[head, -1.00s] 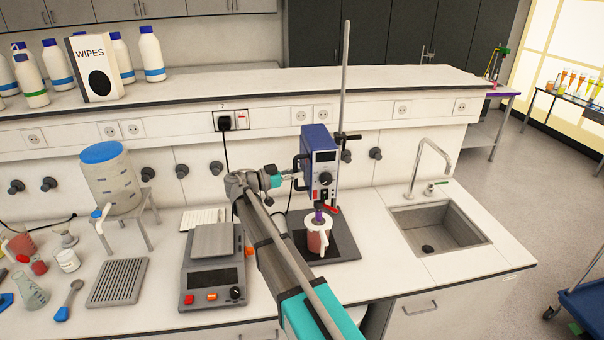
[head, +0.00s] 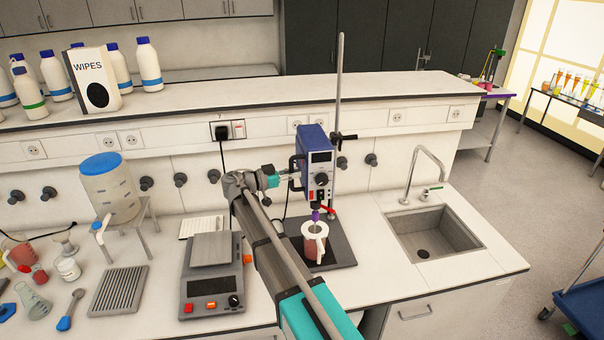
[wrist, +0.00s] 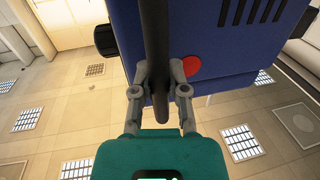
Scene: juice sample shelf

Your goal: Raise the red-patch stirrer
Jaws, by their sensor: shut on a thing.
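The blue stirrer (head: 318,150) hangs upright on a tall metal rod (head: 339,85). Its red round patch (wrist: 191,66) shows on the blue body (wrist: 215,40) in the wrist view. My gripper (wrist: 160,85) is shut on the stirrer's dark upright handle (wrist: 157,30), one finger on each side. In the head view my gripper (head: 290,174) reaches the stirrer's left side. The purple chuck (head: 315,215) is just above the rim of a jug (head: 314,245) with red contents. How deep the shaft sits in the jug is hidden.
A balance (head: 212,278) stands left of the stand's dark base (head: 340,252), close to my arm. A sink (head: 437,235) with a tap (head: 420,165) is to the right. A shelf (head: 270,100) runs behind. The counter between base and sink is clear.

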